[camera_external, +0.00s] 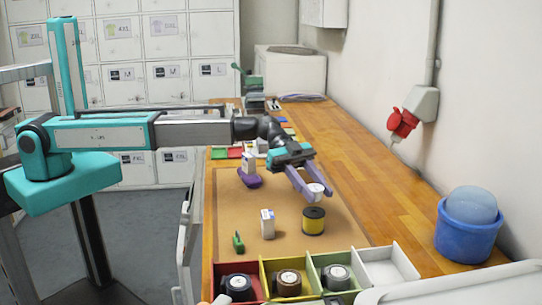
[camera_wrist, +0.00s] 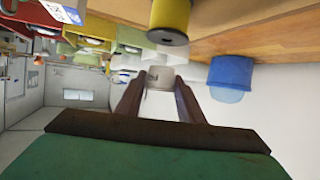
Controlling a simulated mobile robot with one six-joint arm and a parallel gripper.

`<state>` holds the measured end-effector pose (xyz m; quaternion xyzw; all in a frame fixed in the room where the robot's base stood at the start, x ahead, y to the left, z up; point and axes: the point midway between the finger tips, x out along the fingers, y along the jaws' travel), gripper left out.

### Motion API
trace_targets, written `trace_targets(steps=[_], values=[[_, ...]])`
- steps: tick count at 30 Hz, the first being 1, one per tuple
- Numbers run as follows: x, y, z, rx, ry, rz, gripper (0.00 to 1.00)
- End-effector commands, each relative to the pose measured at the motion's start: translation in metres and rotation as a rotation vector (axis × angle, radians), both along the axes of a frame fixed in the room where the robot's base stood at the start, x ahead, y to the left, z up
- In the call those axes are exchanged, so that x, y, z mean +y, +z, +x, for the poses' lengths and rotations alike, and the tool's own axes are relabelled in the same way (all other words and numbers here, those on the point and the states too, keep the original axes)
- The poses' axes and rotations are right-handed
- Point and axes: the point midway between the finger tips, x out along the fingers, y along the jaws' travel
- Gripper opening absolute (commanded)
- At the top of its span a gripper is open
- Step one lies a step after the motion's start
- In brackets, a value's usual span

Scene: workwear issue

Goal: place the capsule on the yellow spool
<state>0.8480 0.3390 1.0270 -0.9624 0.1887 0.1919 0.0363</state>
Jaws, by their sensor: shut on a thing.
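A small whitish capsule (camera_external: 316,190) is held between the purple fingers of my gripper (camera_external: 309,192). In the wrist view the capsule (camera_wrist: 160,77) sits between the two fingertips (camera_wrist: 158,84). The yellow spool (camera_external: 313,226), with a dark top, stands upright on the brown mat (camera_external: 345,215). In the external view the capsule appears just above the spool, with a small gap between them. In the wrist view the yellow spool (camera_wrist: 170,15) is at the top edge, partly cut off and apart from the capsule.
A white carton (camera_external: 267,226) and a small green object (camera_external: 238,242) stand left of the spool. A purple item (camera_external: 249,181) lies farther back. A divided coloured tray (camera_external: 375,256) holding dark rolls is in front. A blue tub (camera_external: 466,238) with a ball stands right.

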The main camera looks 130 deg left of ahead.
Motion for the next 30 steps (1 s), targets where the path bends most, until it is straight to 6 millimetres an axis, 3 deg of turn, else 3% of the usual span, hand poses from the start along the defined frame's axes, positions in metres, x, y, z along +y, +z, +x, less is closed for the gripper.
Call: trace_targets(steps=[13,30], values=[[0.000,-0.003,0.001,0.000,0.000,-0.001,0.13],[0.000,-0.036,0.000,0.000,0.000,0.001,0.13]])
